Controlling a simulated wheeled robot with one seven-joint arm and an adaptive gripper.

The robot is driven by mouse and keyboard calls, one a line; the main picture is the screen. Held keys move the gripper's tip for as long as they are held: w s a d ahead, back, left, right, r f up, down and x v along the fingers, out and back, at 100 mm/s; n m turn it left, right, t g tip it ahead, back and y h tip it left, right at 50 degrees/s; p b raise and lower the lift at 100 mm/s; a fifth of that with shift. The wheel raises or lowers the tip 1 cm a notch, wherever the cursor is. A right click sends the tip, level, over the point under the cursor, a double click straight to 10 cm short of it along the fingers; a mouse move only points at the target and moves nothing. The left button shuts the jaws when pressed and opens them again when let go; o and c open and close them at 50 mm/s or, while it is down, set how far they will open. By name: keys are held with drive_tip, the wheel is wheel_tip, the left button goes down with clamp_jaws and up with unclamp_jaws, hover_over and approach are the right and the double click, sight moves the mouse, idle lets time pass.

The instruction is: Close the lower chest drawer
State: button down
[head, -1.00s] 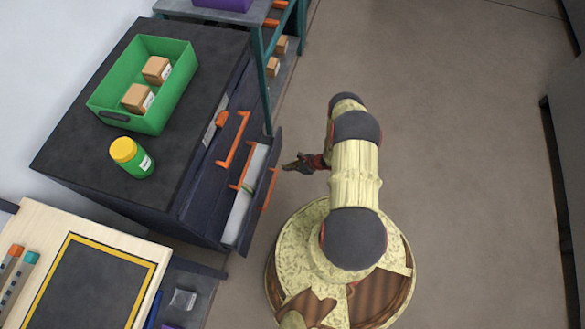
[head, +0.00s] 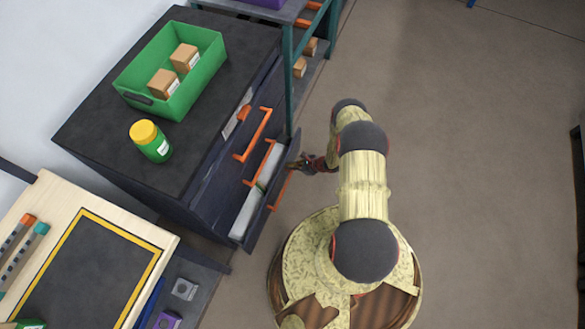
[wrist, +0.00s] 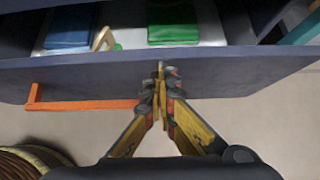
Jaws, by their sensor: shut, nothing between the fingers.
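The dark chest (head: 205,185) stands at the left with orange bar handles. Its lower drawer (head: 262,205) is pulled partly out, with its light inside showing. In the wrist view the drawer's dark front panel (wrist: 225,72) spans the picture, with an orange handle (wrist: 85,105) at the left. Blue and green items lie inside it. My gripper (wrist: 162,75) is shut and empty, its fingertips at the drawer front to the right of the handle. In the head view my gripper (head: 300,162) is beside the drawer's far end. Contact with the panel cannot be told for sure.
On the chest top are a green bin (head: 140,92) with two boxes and a yellow-lidded green jar (head: 150,141). A teal-framed shelf (head: 290,80) stands beyond the chest. A wooden-topped table (head: 150,235) is at the near left. The floor to the right is clear.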

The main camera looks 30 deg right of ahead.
drive_tip(key=w+a+b, duration=0.3)
drive_tip(key=w+a, duration=0.2)
drive_tip(key=w, duration=0.2)
drive_tip(key=shift+a, duration=0.25)
drive_tip(key=shift+w, duration=0.1)
